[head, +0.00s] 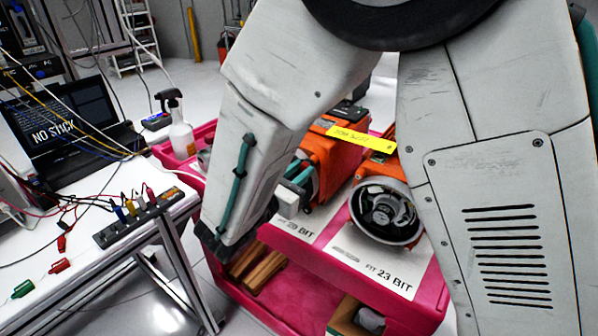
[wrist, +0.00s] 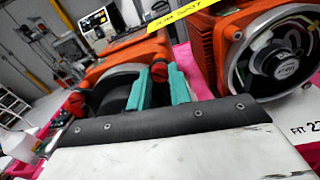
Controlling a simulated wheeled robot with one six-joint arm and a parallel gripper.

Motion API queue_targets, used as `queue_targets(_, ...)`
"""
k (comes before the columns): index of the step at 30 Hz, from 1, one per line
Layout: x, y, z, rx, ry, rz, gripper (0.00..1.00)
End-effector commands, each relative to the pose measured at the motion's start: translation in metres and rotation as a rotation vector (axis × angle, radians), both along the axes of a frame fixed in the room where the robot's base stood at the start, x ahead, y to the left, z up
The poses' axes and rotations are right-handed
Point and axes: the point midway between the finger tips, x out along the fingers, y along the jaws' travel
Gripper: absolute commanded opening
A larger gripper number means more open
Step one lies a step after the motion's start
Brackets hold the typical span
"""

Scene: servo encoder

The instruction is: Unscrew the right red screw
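In the wrist view, the two teal fingers of my gripper (wrist: 159,84) stand apart at the left orange motor unit (wrist: 125,55). A small red part, seemingly the right red screw (wrist: 160,71), shows between them near the tips. I cannot tell whether the fingers touch it. Another small red part (wrist: 76,103) shows at the left of the dark round face (wrist: 112,97). In the head view, my gripper (head: 299,172) is beside the left orange unit (head: 337,160); my arm hides most of its front, and no screw is clear there.
A second orange motor with an open round face (head: 385,211) stands at the right on the pink cart (head: 400,305). A yellow label (head: 362,138) spans the units. A spray bottle (head: 180,125) stands behind. A white table with wires and a laptop (head: 72,120) is at left.

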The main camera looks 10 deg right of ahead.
Motion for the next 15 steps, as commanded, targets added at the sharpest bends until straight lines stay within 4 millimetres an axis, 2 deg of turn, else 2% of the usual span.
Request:
queue_targets(1, -0.0001, 0.0001, 0.0, 0.0, 0.0, 0.0, 0.05)
queue_targets(2, -0.0001, 0.0001, 0.0, 0.0, 0.0, 0.0, 0.0)
queue_targets(15, -0.0001, 0.0005, -0.0001, -0.108, 0.107, 0.0, 0.0)
